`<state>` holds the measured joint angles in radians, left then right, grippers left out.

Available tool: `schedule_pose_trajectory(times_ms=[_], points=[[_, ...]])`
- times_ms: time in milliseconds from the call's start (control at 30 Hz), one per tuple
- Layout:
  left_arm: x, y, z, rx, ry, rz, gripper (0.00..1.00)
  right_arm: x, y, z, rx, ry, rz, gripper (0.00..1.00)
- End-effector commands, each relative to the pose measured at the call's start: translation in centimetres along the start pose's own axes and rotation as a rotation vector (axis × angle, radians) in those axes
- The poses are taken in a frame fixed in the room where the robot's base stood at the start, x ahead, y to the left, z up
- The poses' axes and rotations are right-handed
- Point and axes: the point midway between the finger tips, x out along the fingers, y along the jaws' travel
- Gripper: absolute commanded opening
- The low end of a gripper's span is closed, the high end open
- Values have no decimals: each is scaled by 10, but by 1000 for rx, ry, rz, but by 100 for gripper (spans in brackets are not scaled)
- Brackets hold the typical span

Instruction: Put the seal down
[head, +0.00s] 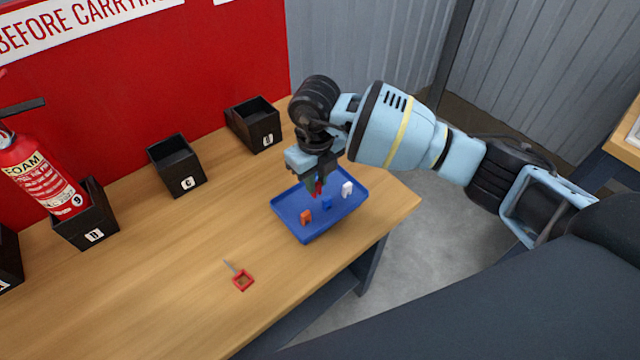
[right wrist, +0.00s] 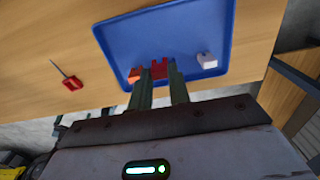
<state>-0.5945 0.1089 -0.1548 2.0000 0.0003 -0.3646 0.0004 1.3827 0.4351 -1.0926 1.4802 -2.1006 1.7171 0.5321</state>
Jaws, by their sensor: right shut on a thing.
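My right gripper (head: 318,186) is over the blue tray (head: 285,207), pointing down. It is shut on a small red seal (head: 318,189), which shows between the fingertips in the right wrist view (right wrist: 159,68). I cannot tell whether the red seal touches the tray floor. In the tray lie an orange seal (head: 306,217), a blue seal (head: 326,203) and a white seal (head: 347,188). The orange one (right wrist: 134,75) and the white one (right wrist: 207,61) also show in the right wrist view. My left gripper is not in view.
A pin with a red square ring (head: 242,281) lies on the wooden bench (head: 180,275). Black boxes stand along the red back wall, among them the box marked C (head: 177,165). One box holds a red foam extinguisher (head: 38,175). The bench middle is clear.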

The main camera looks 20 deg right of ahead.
Motion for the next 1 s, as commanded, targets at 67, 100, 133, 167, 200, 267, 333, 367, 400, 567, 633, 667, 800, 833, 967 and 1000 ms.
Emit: schedule_pose_trajectory(times_ms=[67,100,133,167,200,267,333,367,400,567,633,667,800,833,967,1000], points=[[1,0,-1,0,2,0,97,0,-3,1,1,0,0,0],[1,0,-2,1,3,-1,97,0,-6,1,2,0,-1,0],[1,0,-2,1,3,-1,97,0,-9,2,3,0,-1,0],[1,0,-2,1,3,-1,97,1,-13,3,4,0,-1,0],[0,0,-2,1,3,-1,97,5,-14,2,2,3,0,0],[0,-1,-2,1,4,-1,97,16,-12,2,1,3,2,0],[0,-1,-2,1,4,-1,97,27,-12,2,2,3,1,0],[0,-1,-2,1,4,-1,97,30,-12,2,2,2,1,0],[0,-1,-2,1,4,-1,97,34,-12,2,1,1,1,0],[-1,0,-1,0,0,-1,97,36,-12,3,0,-1,0,0],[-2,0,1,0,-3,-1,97,36,-12,3,0,-1,0,0],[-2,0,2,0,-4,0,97,36,-12,3,0,-1,0,0],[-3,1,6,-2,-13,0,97,39,-12,3,1,0,0,0],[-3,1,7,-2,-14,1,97,40,-12,3,1,0,0,0],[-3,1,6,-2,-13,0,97,39,-12,3,1,-1,0,34],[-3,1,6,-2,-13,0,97,39,-12,3,1,-1,0,39]])
